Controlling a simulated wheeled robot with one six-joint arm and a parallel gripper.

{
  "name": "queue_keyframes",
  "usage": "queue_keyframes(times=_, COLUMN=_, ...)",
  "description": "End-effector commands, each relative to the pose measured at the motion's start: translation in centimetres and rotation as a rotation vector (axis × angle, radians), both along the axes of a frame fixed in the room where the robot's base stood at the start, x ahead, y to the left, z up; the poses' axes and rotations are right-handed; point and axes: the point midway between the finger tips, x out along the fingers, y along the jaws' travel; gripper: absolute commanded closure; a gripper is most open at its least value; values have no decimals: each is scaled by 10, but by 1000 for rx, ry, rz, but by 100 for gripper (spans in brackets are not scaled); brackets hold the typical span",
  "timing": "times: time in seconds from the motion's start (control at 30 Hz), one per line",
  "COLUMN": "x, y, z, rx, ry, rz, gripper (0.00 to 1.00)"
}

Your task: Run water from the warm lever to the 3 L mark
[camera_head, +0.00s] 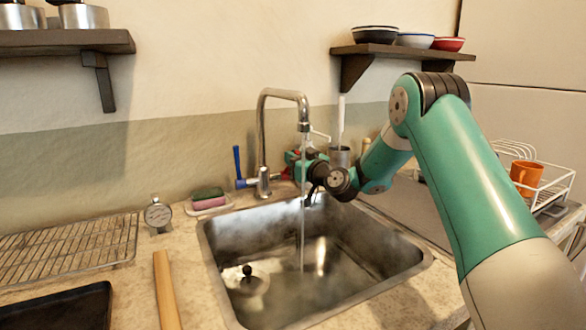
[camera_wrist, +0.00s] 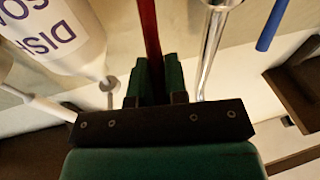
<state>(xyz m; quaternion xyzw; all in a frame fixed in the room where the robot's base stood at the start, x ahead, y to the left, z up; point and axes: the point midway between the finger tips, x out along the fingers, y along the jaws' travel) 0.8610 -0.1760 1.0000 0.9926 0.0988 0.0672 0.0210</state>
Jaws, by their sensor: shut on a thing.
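The chrome faucet (camera_head: 262,130) stands behind the sink (camera_head: 212,262). A thin stream of water (camera_head: 303,225) falls from its spout into the basin, where whitish haze shows. The blue lever (camera_head: 238,165) stands upright at the faucet's left; it also shows in the wrist view (camera_wrist: 272,25). My gripper (camera_head: 297,165) is at the faucet's right side. In the wrist view its green fingers (camera_wrist: 153,72) are shut on the red lever (camera_wrist: 150,30). In the head view that lever is mostly hidden by the gripper. I cannot make out any litre mark or the water level.
A black-knobbed metal piece (camera_head: 248,278) sits in the basin. A dial gauge (camera_head: 158,214) and sponge dish (camera_head: 208,203) stand left of the sink. A soap bottle (camera_wrist: 62,38) is close to my gripper. A dish rack (camera_head: 550,190) holding an orange mug (camera_head: 525,178) is at right.

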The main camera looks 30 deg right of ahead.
Motion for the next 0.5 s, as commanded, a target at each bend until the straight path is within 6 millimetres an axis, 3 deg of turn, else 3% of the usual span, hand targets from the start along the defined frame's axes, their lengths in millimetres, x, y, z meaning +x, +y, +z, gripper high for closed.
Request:
queue_keyframes(times=0.3, x=0, y=0, z=1, rx=0, ry=-3, rz=-1, gripper=100)
queue_keyframes(times=0.33, x=0, y=0, z=1, rx=0, ry=-3, rz=-1, gripper=82)
queue_keyframes(times=0.4, x=0, y=0, z=1, rx=0, ry=-3, rz=-1, gripper=66)
queue_keyframes(times=0.43, x=0, y=0, z=1, rx=0, ry=-2, rz=-1, gripper=61)
queue_keyframes(times=0.5, x=0, y=0, z=1, rx=0, ry=-2, rz=-1, gripper=61)
